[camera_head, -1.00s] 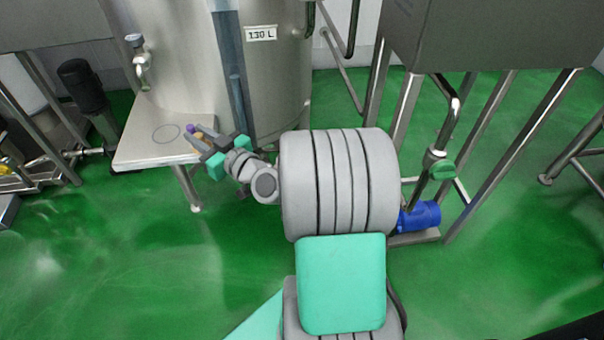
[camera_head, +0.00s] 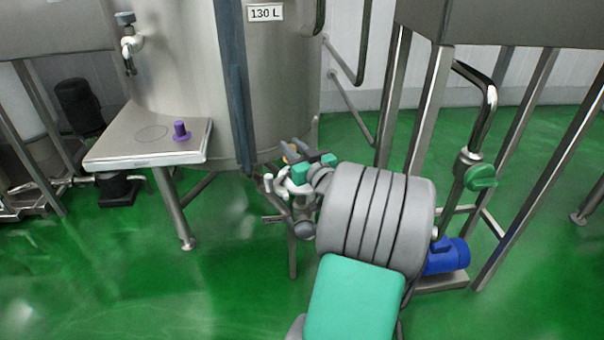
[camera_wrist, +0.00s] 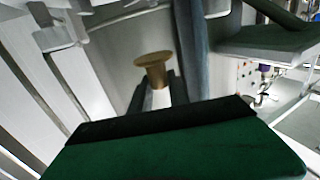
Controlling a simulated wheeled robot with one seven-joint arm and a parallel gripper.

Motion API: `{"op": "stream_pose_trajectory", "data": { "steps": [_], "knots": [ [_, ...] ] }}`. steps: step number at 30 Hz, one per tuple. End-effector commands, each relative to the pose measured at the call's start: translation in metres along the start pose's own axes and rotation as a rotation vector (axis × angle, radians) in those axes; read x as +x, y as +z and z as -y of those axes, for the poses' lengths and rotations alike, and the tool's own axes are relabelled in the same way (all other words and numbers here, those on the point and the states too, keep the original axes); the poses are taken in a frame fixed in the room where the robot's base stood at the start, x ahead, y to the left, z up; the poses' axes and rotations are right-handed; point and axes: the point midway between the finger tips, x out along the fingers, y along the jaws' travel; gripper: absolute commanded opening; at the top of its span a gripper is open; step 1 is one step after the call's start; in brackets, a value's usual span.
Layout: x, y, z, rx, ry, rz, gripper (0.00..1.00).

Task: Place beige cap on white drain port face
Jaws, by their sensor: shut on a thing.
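My gripper (camera_head: 283,150) is at the lower right of the steel tank. It is shut on the beige cap, which shows as a tan disc with a narrower stem (camera_wrist: 154,60) between the fingertips in the wrist view. In the head view only a small orange-tan bit of the cap is visible. A white pipe fitting (camera_head: 268,183), seemingly the drain port, is just below and left of the gripper. Its face cannot be made out clearly. A pale fitting (camera_wrist: 62,35) is at the upper left in the wrist view, apart from the cap.
The steel tank (camera_head: 185,75) with a 130 L label stands behind the gripper. A side table (camera_head: 110,150) carries a purple cap (camera_head: 180,131). Steel legs and a pipe with a green valve handle (camera_head: 482,176) stand at right, above a blue motor (camera_head: 447,256).

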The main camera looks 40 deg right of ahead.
Motion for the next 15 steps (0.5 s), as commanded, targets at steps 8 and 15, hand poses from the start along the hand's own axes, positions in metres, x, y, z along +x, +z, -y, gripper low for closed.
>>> {"op": "stream_pose_trajectory", "data": {
  "steps": [8, 15],
  "knots": [
    [0.011, 0.045, -0.030, 0.002, -0.002, 0.003, 0.00],
    [0.012, 0.079, -0.034, 0.003, -0.002, 0.002, 0.00]
  ]
}}
